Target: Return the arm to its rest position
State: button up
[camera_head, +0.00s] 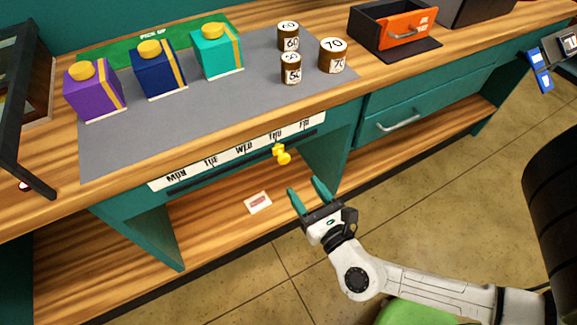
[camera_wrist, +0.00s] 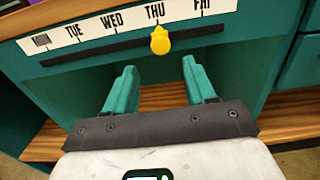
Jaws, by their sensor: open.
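My gripper (camera_head: 306,190) is open and empty in the head view, in front of the counter and below its top edge. Its two teal fingers also show apart in the wrist view (camera_wrist: 160,88), with nothing between them. My white arm reaches in from the lower right. A yellow knob (camera_head: 281,154) sits on the weekday strip (camera_head: 240,150) under THU, beyond the fingertips and apart from them. The knob also shows in the wrist view (camera_wrist: 160,40), above and between the fingers.
Purple (camera_head: 95,92), blue (camera_head: 158,72) and teal (camera_head: 216,52) boxes stand on the grey mat (camera_head: 190,118). Several numbered cylinders (camera_head: 333,55) stand to their right. An orange-fronted drawer box (camera_head: 400,32) is farther right. A small card (camera_head: 257,202) lies on the lower shelf. Floor in front is open.

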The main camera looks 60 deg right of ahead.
jog(key=s+d+m+g+h, duration=0.15)
jog(key=d+m+g, duration=0.3)
jog(key=m, duration=0.55)
jog(key=s+d+m+g+h, duration=0.1)
jog(key=s+d+m+g, duration=0.4)
jog(key=m, duration=0.6)
jog(key=a+f+m+g+y, duration=0.2)
jog(key=a+f+m+y, duration=0.1)
jog(key=a, duration=0.4)
jog(key=a+f+m+g+y+p, duration=0.1)
jog(key=a+f+m+g+y, duration=0.2)
jog(key=a+m+y, duration=0.3)
jog(key=shift+a+f+y+p, duration=0.3)
jog(key=shift+a+y, duration=0.55)
jog(key=shift+y, duration=0.3)
